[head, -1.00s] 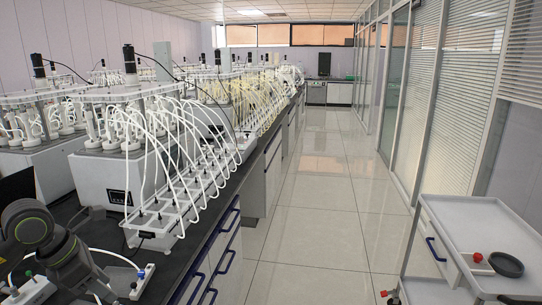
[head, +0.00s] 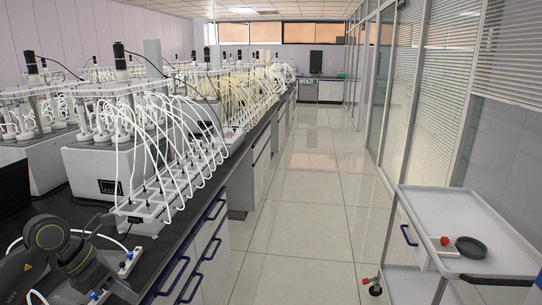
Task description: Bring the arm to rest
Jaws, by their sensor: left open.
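My left arm, dark grey with an olive-green ring at a joint, comes in at the lower left over the black bench top. Its gripper (head: 118,291) is low in the head view, near the bench's front edge and close to a white strip with small blue and green fittings (head: 128,262). The fingers are small and dark against the bench, and I see nothing held in them. My right gripper is not in view.
White biogas reactors (head: 85,172) with looping tubes and a white rack (head: 150,215) fill the bench (head: 170,262). The tiled aisle (head: 300,215) is clear. A white cart (head: 505,262) stands at right, bearing a dark round dish (head: 470,248) and a red-tipped item (head: 444,241).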

